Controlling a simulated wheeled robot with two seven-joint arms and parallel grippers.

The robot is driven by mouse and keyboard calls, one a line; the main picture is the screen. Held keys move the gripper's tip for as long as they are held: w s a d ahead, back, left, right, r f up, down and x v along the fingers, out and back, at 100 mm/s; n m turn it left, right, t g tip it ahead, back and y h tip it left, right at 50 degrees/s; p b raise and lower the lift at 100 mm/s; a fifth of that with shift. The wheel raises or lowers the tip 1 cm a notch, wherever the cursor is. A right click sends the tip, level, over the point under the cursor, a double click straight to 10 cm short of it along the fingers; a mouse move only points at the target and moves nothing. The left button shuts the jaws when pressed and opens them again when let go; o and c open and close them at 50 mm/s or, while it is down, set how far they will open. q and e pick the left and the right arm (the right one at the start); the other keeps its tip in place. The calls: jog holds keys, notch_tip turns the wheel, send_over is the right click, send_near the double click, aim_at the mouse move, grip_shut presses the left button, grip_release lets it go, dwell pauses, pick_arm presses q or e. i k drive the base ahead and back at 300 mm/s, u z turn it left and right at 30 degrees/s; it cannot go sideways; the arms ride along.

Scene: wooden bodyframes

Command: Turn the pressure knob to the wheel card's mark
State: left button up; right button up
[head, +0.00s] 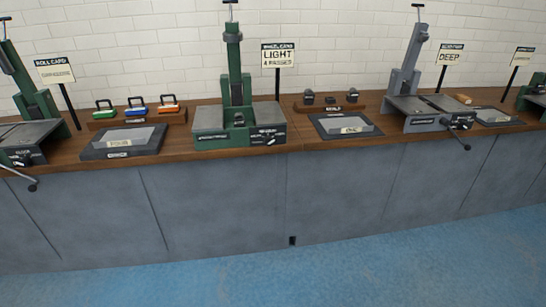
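The wheel card (278,55) stands on a dark post behind the counter's middle station. Its large text reads "LIGHT", with a smaller line below that looks like "4 PASSES". The green press (235,95) stands just left of it, with a tall upright column and a grey flat bed. A dark panel with small white marks (268,137) is on the press's front right. The pressure knob may be there, but it is too small to tell, and its setting cannot be read. Neither of my grippers is in view.
The wooden counter (180,151) runs across above grey cabinets (220,200). A rack with green, blue and orange-handled tools (137,112) and dark trays flank the press. A grey press (408,85) with a crank stands right. Blue floor (330,275) in front is clear.

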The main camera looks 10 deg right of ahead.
aim_at(268, 141)
jog(key=u, duration=0.55)
jog(key=i, duration=0.5)
jog(key=u, duration=0.25)
